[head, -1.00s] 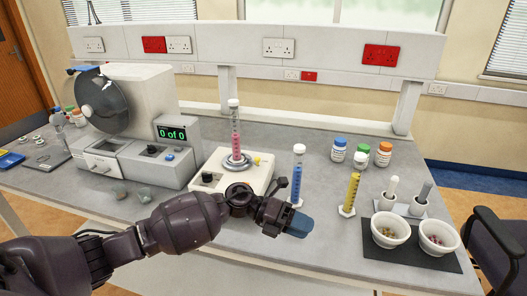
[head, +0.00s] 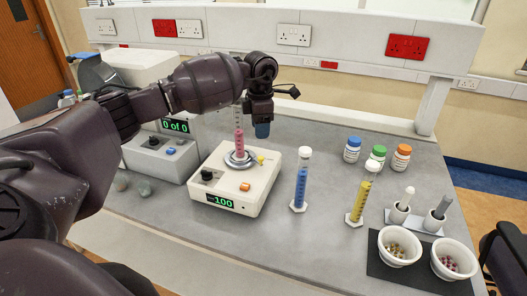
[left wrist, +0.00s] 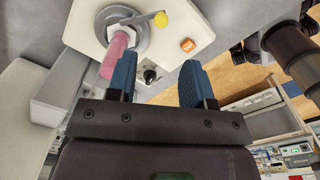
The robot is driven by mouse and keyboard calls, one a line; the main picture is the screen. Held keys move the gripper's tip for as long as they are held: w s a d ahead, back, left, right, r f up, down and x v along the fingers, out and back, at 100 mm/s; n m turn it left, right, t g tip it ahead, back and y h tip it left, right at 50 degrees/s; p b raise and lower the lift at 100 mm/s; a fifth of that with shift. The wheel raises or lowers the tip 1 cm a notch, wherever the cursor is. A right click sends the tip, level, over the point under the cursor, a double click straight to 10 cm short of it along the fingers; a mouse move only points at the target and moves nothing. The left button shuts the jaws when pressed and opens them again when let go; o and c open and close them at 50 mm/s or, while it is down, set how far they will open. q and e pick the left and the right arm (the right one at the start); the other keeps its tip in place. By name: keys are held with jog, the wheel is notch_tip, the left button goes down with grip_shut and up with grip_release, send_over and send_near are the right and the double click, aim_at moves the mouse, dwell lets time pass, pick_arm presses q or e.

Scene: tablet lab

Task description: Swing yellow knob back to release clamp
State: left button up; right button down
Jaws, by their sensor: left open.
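The yellow knob (head: 261,159) sits on a short lever at the right of the round clamp plate (head: 240,161) on the white mixer (head: 234,180). A cylinder with pink liquid (head: 239,142) stands on that plate. My left gripper (head: 262,130) points down above and behind the knob, apart from it. In the left wrist view the open blue fingers (left wrist: 158,82) are empty. There the yellow knob (left wrist: 161,19) lies beyond the fingertips, at the end of its lever, with the pink cylinder (left wrist: 114,54) beside the left finger. My right gripper is not seen.
The mixer has an orange button (head: 245,187) and a display reading 100. A blue-filled cylinder (head: 301,182) and a yellow-filled cylinder (head: 361,200) stand to its right. Several bottles (head: 377,157) and two mortars (head: 399,248) are farther right. Clear bench lies behind the blue cylinder.

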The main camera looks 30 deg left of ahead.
aim_at(261, 157)
pick_arm(q)
notch_tip(261, 157, down, 8)
jog(key=shift+s+f+p, duration=0.1)
jog(key=shift+p, duration=0.55)
jog(key=shift+f, duration=0.8)
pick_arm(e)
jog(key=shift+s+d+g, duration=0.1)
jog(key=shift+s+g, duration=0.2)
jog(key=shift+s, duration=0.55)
pick_arm(q)
grip_shut()
